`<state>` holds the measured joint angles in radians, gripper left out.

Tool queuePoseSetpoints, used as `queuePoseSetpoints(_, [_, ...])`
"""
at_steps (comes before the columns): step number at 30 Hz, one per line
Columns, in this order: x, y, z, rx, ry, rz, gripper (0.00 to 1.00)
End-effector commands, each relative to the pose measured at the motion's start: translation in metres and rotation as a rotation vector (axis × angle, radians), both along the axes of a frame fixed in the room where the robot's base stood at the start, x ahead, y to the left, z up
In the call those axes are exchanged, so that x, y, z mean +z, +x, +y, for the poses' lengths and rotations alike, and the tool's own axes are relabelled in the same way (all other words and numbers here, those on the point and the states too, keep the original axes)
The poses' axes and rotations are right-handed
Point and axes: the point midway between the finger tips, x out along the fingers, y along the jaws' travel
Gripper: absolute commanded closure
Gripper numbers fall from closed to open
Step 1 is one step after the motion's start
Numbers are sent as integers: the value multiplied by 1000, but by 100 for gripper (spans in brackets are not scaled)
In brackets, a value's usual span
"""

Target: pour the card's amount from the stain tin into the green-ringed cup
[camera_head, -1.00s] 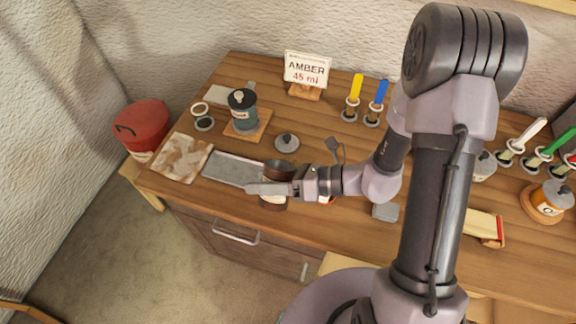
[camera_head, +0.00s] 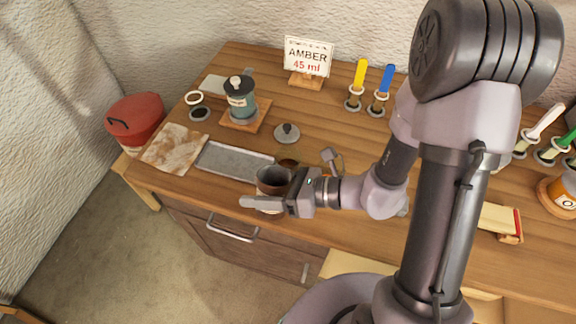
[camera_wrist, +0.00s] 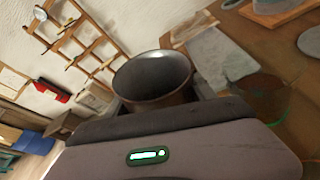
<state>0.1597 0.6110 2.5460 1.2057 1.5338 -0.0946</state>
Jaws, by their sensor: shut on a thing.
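The card (camera_head: 308,56) reads AMBER 45 ml. My gripper (camera_head: 268,203) is shut on the stain tin (camera_head: 271,179), a dark, open-topped tin with a pale label, held near the bench's front edge. In the wrist view the tin (camera_wrist: 152,76) shows its open mouth; its contents are too dark to tell. A clear cup (camera_wrist: 262,98) stands on the bench to the right of the tin in the wrist view, apart from it. In the head view a dark round shape shows just behind the tin, mostly hidden.
A grey tray (camera_head: 234,162) and a stained cloth (camera_head: 175,149) lie left of the gripper. A dark-lidded jar (camera_head: 240,100), a loose lid (camera_head: 287,133) and brushes (camera_head: 368,88) stand behind. A white-ringed clear vessel (camera_head: 197,105) is at back left.

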Motion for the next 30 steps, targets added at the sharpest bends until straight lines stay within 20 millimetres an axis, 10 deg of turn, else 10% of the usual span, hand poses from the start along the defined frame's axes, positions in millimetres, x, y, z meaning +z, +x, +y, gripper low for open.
queuePoseSetpoints(30, [-23, -18, 7, -1, -119, -335, 87])
